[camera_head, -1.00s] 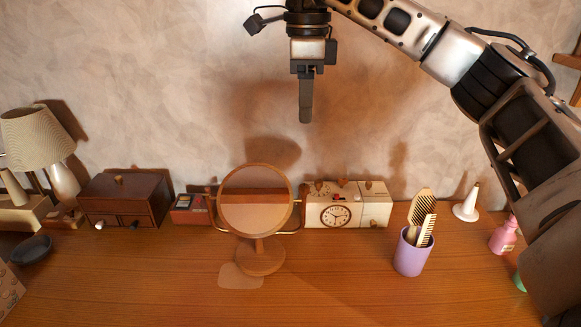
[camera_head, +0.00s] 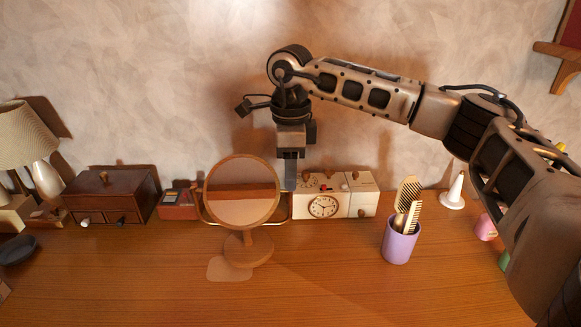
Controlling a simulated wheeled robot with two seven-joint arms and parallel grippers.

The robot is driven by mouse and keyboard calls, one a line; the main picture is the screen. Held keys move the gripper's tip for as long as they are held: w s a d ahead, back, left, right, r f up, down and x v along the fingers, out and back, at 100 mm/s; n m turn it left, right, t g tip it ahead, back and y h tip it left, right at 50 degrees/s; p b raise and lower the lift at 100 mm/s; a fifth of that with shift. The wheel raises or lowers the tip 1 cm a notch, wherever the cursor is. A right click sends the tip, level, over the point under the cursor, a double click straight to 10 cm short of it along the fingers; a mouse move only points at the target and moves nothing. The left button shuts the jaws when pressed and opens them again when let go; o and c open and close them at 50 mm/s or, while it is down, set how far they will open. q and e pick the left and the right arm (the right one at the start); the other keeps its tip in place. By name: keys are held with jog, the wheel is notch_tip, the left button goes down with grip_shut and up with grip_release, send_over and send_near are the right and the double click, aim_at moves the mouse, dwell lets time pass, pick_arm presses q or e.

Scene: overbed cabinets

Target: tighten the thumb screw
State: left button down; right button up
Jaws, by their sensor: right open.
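A round wooden table mirror (camera_head: 242,191) stands on the table, held in a curved bracket on a round foot. I cannot make out a thumb screw clearly; the bracket's right end, beside the mirror rim, is partly hidden by my right gripper. My right gripper (camera_head: 290,186) points straight down just right of the mirror's rim, its fingers seen edge-on as one narrow shape. It is open, and I see nothing held in it. I cannot tell whether it touches the mirror or bracket. My left gripper is out of view.
A cream box with a clock (camera_head: 323,206) stands behind and right of the mirror. A purple cup (camera_head: 399,243) with brushes is further right. A small red box (camera_head: 178,204) and dark wooden chest (camera_head: 110,197) stand left. The table front is clear.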

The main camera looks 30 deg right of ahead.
grip_shut()
